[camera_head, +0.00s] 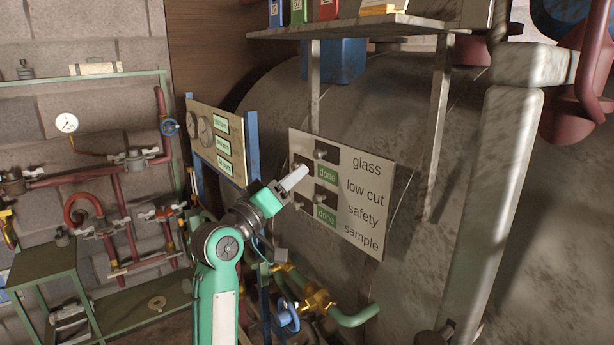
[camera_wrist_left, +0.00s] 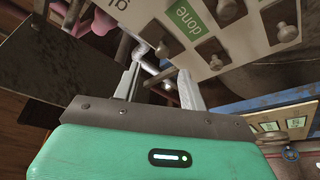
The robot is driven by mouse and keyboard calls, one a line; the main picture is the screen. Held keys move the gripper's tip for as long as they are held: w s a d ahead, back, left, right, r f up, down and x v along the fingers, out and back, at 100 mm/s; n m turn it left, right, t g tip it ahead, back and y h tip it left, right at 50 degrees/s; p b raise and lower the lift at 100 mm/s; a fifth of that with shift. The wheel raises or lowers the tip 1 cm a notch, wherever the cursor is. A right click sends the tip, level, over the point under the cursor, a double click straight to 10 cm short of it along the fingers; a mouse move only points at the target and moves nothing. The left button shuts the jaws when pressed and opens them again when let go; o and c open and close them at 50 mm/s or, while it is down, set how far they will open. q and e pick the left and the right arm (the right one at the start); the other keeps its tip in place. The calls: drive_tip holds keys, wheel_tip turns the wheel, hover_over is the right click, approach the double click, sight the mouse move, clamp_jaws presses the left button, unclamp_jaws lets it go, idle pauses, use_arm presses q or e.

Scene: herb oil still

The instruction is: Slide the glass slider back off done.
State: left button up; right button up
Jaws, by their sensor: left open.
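The pale slider panel (camera_head: 340,190) has rows lettered glass, low cut, safety and sample. The glass slider knob (camera_head: 320,153) is at the right of its row, near the lettering, and no green done label shows in that row. Green done labels show in the low cut (camera_head: 327,176) and sample (camera_head: 325,214) rows. My left gripper (camera_head: 304,169) is at the panel's left part, partly hiding it. In the left wrist view my left gripper (camera_wrist_left: 160,65) is open, with a round knob (camera_wrist_left: 162,50), seemingly the glass one, between or just beyond its fingertips. Contact cannot be told.
A gauge panel (camera_head: 216,140) stands left of the slider panel. A shelf (camera_head: 350,27) with boxes is above. Pipes and a brass valve (camera_head: 316,299) are below. A large grey tank (camera_head: 410,250) fills the space behind.

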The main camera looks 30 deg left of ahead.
use_arm(q)
drive_tip(key=b+v, duration=0.1)
drive_tip(key=v, duration=0.4)
drive_tip(key=shift+s+b, duration=0.3)
drive_tip(key=shift+s, duration=0.05)
